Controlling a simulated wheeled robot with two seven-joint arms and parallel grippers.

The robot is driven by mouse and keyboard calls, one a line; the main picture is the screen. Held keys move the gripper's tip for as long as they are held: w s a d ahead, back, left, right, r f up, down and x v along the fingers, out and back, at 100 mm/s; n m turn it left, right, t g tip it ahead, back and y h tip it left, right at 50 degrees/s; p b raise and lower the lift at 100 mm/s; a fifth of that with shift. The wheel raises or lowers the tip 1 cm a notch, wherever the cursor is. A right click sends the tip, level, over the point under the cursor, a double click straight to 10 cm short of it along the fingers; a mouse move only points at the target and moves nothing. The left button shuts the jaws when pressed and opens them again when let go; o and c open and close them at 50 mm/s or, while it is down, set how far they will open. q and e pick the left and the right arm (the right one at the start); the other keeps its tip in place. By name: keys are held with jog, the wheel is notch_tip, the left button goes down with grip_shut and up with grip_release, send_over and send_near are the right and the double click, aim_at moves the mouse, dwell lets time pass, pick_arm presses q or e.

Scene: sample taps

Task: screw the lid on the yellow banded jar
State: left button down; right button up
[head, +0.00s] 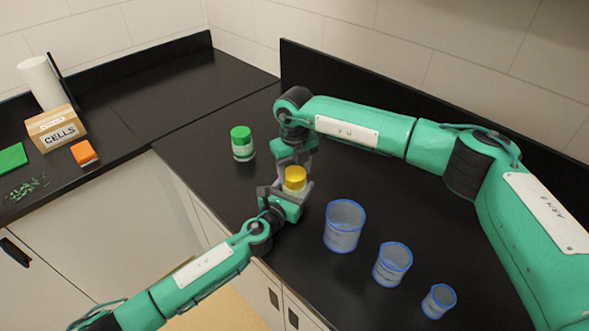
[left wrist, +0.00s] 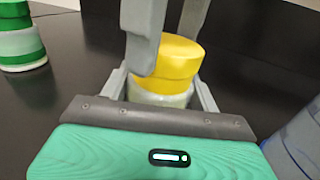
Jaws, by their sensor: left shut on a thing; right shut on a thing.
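The yellow banded jar (left wrist: 163,94) stands on the black counter, with a yellow lid (left wrist: 168,58) on its top. In the head view the yellow lid (head: 295,178) shows between my two grippers, and the jar body is mostly hidden. My left gripper (head: 285,193) is shut on the jar body from the front; its fingers flank the jar in the left wrist view (left wrist: 160,90). My right gripper (head: 294,165) comes down from above and is shut on the lid, its grey fingers at the lid's sides. Whether the lid is fully seated cannot be told.
A green-lidded jar (head: 242,144) stands behind and left of the grippers. Three blue-rimmed beakers (head: 344,227), (head: 392,264), (head: 438,301) stand to the right. A cells box (head: 56,128) and an orange box (head: 84,153) are on the left counter.

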pick_arm(q)
jog(key=shift+d, duration=0.1)
pick_arm(e)
jog(key=m, duration=0.5)
jog(key=o, duration=1.1)
jog(key=shift+r, duration=0.15)
notch_tip(320, 180, up, 4)
jog(key=shift+r, duration=0.15)
jog(key=shift+c, duration=0.2)
jog(key=r+n, duration=0.1)
jog(key=n, duration=0.3)
jog(key=shift+r, duration=0.4)
jog(key=n, duration=0.1)
jog(key=r+n, duration=0.1)
jog(key=n, duration=0.2)
jog(key=shift+r, duration=0.3)
